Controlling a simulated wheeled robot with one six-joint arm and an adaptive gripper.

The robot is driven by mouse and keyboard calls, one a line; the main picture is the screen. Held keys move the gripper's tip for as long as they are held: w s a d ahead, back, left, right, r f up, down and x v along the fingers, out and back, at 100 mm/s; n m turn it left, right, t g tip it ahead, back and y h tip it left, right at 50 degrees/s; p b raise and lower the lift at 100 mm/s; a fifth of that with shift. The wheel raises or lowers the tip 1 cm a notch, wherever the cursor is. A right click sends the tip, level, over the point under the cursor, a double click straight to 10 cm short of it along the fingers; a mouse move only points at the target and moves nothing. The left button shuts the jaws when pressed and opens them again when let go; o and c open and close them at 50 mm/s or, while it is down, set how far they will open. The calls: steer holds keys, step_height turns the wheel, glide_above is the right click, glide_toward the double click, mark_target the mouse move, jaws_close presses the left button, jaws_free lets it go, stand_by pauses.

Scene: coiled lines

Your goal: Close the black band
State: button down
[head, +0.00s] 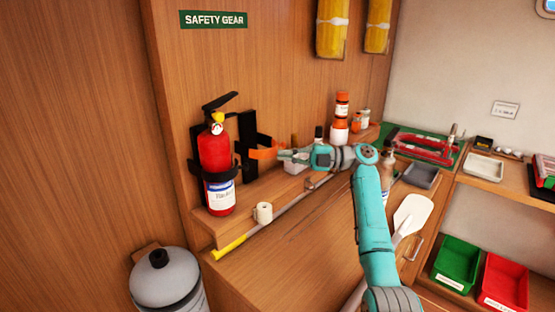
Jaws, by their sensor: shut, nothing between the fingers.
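A red fire extinguisher (215,160) stands upright in a black wall bracket on the wooden ledge at left. A black band (216,176) shows across its lower body, and a black part of the bracket (252,129) stands out to its right. An orange piece (265,152) shows beside that part, close to my gripper. My gripper (281,154) is shut and empty, reaching left from my teal arm, to the right of the extinguisher. Its fingertips are small in the picture, and I cannot tell whether they touch the orange piece or the bracket.
A white roll (263,212) and a yellow-tipped pole (232,244) lie in front of the ledge. Orange and white bottles (340,118) stand behind my arm. A grey canister (164,284) stands at lower left. Green (456,264) and red (504,284) bins sit at right.

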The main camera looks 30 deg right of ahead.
steer(key=s+a+f+m+t+h, duration=0.1)
steer(key=s+a+t+h, duration=0.2)
steer(key=s, duration=0.5)
steer(key=s+a+f+m+t+h, duration=0.1)
steer(key=s+a+m+t+h, duration=0.2)
steer(key=s, duration=0.5)
steer(key=w+a+r+n, duration=0.1)
steer(key=w+a, duration=0.4)
steer(key=w, duration=0.7)
steer(key=shift+r+n+t, duration=0.15)
steer(key=shift+n+t, duration=0.15)
steer(key=shift+t, duration=0.1)
steer(key=shift+w, duration=0.1)
